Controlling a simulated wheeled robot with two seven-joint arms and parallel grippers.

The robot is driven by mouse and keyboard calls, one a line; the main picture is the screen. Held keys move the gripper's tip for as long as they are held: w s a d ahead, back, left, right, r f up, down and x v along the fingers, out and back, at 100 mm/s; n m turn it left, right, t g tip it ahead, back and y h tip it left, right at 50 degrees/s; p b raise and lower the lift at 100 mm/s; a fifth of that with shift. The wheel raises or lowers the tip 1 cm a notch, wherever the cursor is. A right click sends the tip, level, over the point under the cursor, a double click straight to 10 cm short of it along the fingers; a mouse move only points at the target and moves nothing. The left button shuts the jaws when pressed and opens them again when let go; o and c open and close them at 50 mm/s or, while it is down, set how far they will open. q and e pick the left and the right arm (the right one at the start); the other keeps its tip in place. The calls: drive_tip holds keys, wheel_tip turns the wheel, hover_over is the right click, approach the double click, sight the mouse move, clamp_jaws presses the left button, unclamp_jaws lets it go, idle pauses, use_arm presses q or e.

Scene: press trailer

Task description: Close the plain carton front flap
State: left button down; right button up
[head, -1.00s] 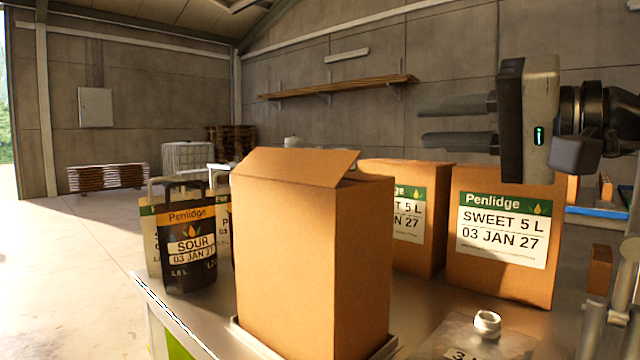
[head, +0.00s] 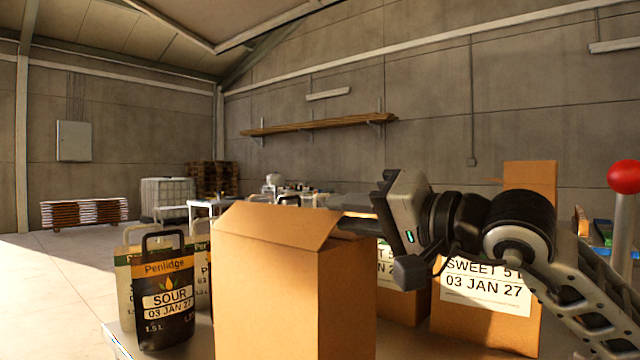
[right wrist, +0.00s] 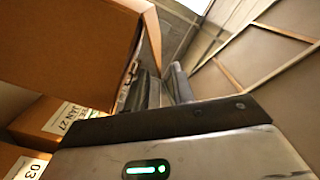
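The plain carton (head: 345,305) stands upright at the front of the table in the head view. Its flap (head: 275,224) along the top slants upward, not lying flat. My right gripper (head: 346,214) reaches in from the right at the carton's top right edge; its fingertips are partly hidden there. In the right wrist view, my right gripper (right wrist: 162,82) has its two fingers apart with nothing seen between them. The carton's side (right wrist: 65,45) and a flap strip (right wrist: 152,38) lie just beside the fingers. Contact cannot be told. My left gripper is not in view.
A printed SWEET 5 L carton (head: 480,325) and another printed carton (head: 400,305) stand to the right, below my right arm. A dark SOUR pouch (head: 167,292) stands close on the left. The space above the cartons is open.

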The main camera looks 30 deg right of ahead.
sight(320, 210)
drive_tip(key=p+x, duration=0.2)
drive_tip(key=x, duration=0.3)
drive_tip(key=shift+w+a, duration=0.1)
drive_tip(key=shift+w, duration=0.05)
clamp_jaws()
